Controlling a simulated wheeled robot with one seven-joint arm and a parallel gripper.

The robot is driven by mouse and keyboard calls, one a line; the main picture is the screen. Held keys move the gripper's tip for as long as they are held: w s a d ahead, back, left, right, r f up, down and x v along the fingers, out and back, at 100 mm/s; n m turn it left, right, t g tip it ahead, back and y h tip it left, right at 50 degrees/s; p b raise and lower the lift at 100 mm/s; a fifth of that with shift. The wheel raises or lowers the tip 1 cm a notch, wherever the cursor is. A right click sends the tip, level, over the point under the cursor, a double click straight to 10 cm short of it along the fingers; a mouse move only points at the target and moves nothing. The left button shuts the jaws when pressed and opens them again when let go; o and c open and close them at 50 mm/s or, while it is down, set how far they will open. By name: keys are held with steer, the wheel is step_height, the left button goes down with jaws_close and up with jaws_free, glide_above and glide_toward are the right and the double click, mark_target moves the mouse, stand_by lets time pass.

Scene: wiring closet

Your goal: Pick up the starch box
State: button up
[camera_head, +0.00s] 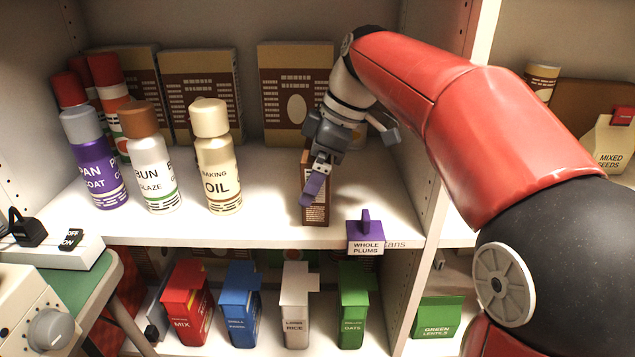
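A small brown box (316,212) with pale printing stands upright near the front edge of the upper shelf. No label reading starch is legible, so I cannot tell for sure that this is the starch box. My gripper (314,186) reaches down over this box from above. One grey-purple finger shows in front of the box's upper part and hides some of it. The other finger is not clearly seen, so I cannot tell whether the gripper is closed on the box. The box appears to rest on the shelf.
Pan coat (101,178), bun glaze (153,178) and baking oil bottles (218,178) stand to the left. Larger brown boxes (291,78) line the back. A shelf divider (437,170) stands at right.

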steer(key=c, duration=0.9)
steer(key=shift+c, duration=0.3)
steer(key=shift+r, duration=0.15)
